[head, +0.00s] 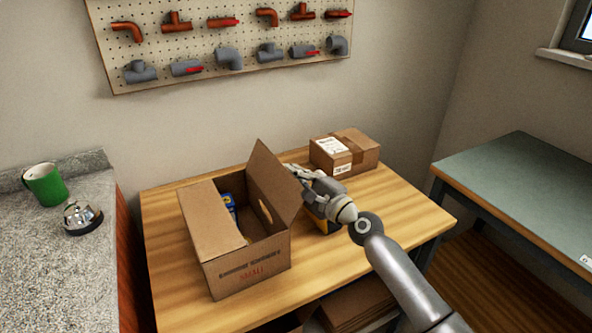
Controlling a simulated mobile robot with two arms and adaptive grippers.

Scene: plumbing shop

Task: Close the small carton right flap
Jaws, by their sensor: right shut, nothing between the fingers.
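The small carton (254,268) stands on the wooden table, with "SMALL" printed on its front side. Its left flap (212,222) lies folded over the left part of the opening. Its right flap (274,182) stands up, tilted outward to the right. Something blue and yellow (229,203) shows inside, partly hidden by the left flap. My right gripper (290,168) is shut and empty, just right of the right flap, at its outer side. I cannot tell whether the fingertips touch the flap. My left gripper is not in view.
A taped, labelled carton (362,150) lies behind my right gripper on the table (165,233). A dark and yellow object (321,222) sits under my right wrist. A green mug (46,186) and a bell (81,217) stand on the left counter. A pegboard (216,28) hangs behind.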

